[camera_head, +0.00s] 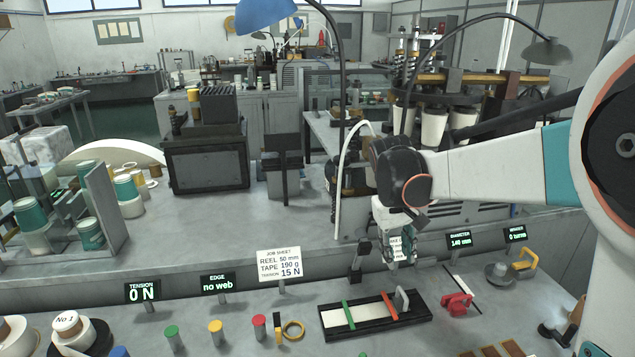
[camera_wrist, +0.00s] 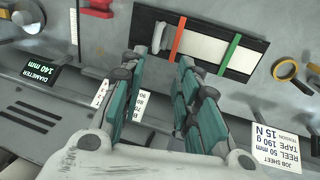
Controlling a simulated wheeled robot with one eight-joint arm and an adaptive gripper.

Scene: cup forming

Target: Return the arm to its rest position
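My gripper (camera_head: 401,260) hangs from the arm with its fingers pointing down, above the back of the bench near the dark tray (camera_head: 425,328). It holds nothing that I can see. In the wrist view my gripper (camera_wrist: 160,66) shows two teal fingers with a clear gap between them. The dark tray also shows ahead of the fingertips in the wrist view (camera_wrist: 262,44). My arm comes in from the right side of the head view.
The tray carries a white strip with green and orange bars. A red clamp (camera_head: 457,303), a yellow ring (camera_head: 293,330) and a job sheet sign (camera_head: 279,263) stand nearby. A blue lamp (camera_head: 262,14) hangs at upper left. White cups (camera_head: 433,128) sit on a machine behind my arm.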

